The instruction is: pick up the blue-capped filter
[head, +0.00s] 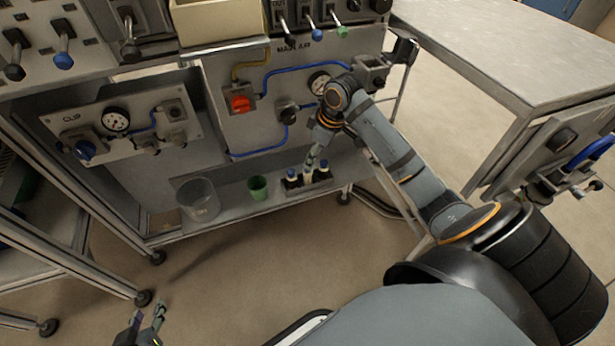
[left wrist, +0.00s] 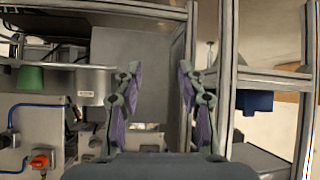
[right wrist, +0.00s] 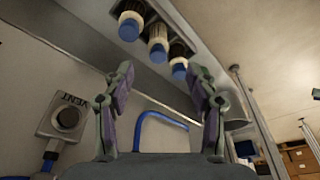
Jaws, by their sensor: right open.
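Three small filters stand in a row in a dark holder on the low shelf: a left one (head: 291,178), a middle one (head: 308,176) and a right one (head: 323,171). In the right wrist view, blue caps show on all three (right wrist: 129,27) (right wrist: 157,48) (right wrist: 179,69), with pale bands beside them. My right gripper (head: 312,157) is open just above the row, its fingers partly hiding the middle filter's top. Its fingers (right wrist: 162,72) are apart and empty, with the filters beyond the tips. My left gripper (head: 147,317) is open and empty at lower left, far from the filters.
A green cup (head: 258,188) and a grey bucket (head: 198,200) stand left of the filters on the shelf (head: 226,214). Behind is a panel with blue hoses and a red knob (head: 240,104). A metal table (head: 500,50) stands at right.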

